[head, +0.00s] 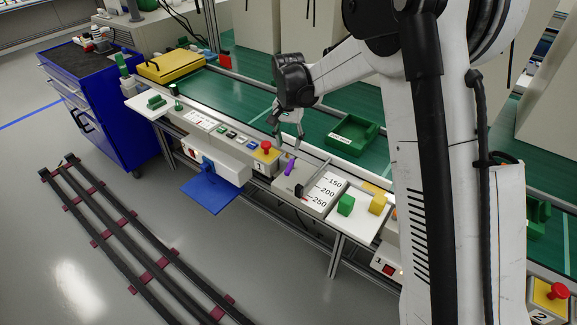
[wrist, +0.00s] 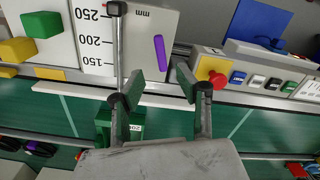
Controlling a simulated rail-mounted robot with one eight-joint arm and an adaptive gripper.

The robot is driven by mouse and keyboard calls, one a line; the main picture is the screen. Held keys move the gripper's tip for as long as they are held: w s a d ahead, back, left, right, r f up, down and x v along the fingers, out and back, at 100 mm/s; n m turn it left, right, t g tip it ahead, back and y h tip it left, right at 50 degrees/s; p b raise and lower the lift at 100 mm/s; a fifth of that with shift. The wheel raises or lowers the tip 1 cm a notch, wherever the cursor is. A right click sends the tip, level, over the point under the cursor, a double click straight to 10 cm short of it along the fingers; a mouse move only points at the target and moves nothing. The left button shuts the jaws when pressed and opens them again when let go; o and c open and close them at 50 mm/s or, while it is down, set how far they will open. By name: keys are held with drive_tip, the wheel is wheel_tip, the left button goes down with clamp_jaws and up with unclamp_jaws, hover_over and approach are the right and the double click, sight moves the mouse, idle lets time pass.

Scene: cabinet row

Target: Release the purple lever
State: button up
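The purple lever (head: 290,165) is a short purple bar on the light panel with the 150, 200 and 250 scale. In the wrist view the lever (wrist: 160,52) stands out just beyond the gap between my fingertips, nearer the right one. My gripper (head: 289,136) hangs over the panel, close to the lever. In the wrist view my gripper (wrist: 160,83) is open, its two fingers well apart with nothing between them. No contact with the lever shows.
A red button on a yellow box (head: 265,150) stands left of the lever. A black slider knob (head: 299,191) is on the same panel. Green (head: 346,205) and yellow (head: 378,203) blocks lie to the right. A green bin (head: 353,135) sits behind on the green surface.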

sight(289, 167)
wheel_tip(289, 167, down, 11)
drive_tip(key=shift+r, duration=0.1)
idle(0.3)
clamp_jaws()
